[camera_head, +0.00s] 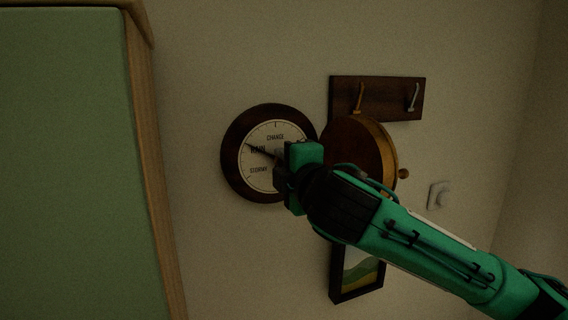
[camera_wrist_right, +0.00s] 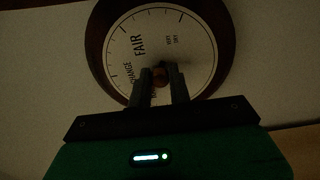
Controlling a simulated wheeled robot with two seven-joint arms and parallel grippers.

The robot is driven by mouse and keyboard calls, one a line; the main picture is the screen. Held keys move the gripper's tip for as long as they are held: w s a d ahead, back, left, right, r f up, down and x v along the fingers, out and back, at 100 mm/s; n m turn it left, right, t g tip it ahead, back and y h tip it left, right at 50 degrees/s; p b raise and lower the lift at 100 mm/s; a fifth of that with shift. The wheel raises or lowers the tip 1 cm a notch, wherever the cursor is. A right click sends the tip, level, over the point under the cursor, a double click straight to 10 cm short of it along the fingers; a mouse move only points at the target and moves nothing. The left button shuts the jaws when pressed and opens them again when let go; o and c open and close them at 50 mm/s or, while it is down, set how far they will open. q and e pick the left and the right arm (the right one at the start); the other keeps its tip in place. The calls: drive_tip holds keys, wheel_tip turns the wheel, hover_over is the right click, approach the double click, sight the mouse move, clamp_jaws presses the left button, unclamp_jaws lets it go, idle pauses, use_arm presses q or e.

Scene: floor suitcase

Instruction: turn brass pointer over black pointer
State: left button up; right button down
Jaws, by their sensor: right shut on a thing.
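A round barometer with a dark wood rim (camera_head: 232,165) and a white dial hangs on the wall in the head view; it also shows in the wrist view (camera_wrist_right: 98,45). The black pointer (camera_head: 257,149) lies across the word RAIN, toward the upper left. My right gripper (camera_head: 280,162) is at the middle of the dial and hides its right part. In the wrist view its fingers (camera_wrist_right: 161,88) are shut on a small brownish knob (camera_wrist_right: 160,72) at the dial's centre. I cannot make out the brass pointer's arm in either view. My left gripper is not in view.
A dark hook board (camera_head: 378,97) and a round wood-and-brass object (camera_head: 372,150) are on the wall to the right. A framed picture (camera_head: 358,278) hangs below, partly behind my right arm. A wall switch (camera_head: 438,195) is farther right. A green cabinet (camera_head: 65,160) stands at left.

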drive_tip(key=c, duration=1.3)
unclamp_jaws()
drive_tip(key=shift+s, duration=0.1)
drive_tip(key=shift+s+d+f, duration=0.1)
drive_tip(key=shift+s, duration=0.15)
drive_tip(key=b+v, duration=0.6)
drive_tip(key=v, duration=0.7)
